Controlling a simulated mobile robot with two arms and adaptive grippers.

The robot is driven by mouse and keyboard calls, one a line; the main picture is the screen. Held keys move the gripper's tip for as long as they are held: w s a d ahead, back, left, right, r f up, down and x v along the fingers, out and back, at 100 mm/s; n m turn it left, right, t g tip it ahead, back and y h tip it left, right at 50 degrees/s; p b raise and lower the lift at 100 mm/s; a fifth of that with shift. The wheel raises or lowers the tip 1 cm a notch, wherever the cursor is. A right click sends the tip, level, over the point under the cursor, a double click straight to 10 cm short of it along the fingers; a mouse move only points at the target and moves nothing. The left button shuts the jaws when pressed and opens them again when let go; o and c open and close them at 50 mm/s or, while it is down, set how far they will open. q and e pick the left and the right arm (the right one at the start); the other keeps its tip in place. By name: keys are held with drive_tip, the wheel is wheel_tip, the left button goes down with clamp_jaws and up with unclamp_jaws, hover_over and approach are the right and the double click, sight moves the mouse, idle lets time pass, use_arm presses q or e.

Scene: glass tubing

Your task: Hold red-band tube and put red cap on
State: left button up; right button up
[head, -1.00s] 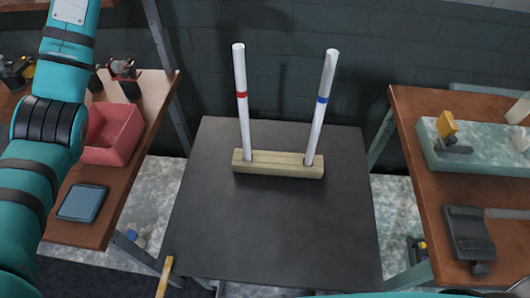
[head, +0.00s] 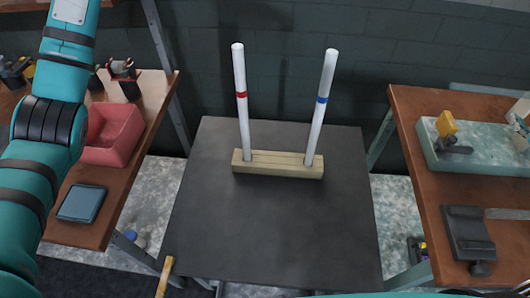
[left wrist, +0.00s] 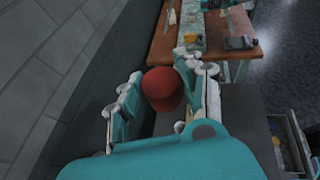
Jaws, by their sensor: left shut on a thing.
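The red-band tube (head: 243,122) is a long white rod with a red ring. It stands upright with a slight lean to the left, in the left part of a pale wooden block (head: 278,171). In the left wrist view, my left gripper (left wrist: 164,94) is shut on the red cap (left wrist: 161,84), which sits between its two fingers. The cap is rounded and partly hidden by the fingers. In the head view my left arm runs down the left edge; its gripper is out of that picture. My right gripper is in neither view.
A blue-band tube (head: 318,122) stands in the block's right part, leaning right. The dark table (head: 275,235) is otherwise clear. A left bench holds a red bin (head: 112,150) and a tablet (head: 82,203); a right bench holds a green tray (head: 485,160) and a dark device (head: 467,232).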

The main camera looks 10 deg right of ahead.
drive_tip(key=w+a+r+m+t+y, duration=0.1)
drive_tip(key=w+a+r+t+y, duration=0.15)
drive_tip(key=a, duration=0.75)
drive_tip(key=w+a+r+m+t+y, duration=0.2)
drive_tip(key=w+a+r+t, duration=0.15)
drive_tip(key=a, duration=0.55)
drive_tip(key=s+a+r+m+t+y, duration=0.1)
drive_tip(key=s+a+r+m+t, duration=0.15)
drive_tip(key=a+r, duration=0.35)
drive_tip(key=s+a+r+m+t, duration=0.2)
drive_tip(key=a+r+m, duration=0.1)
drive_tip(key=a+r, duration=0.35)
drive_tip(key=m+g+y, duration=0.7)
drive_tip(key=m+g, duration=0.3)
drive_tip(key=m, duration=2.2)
approach(246, 127)
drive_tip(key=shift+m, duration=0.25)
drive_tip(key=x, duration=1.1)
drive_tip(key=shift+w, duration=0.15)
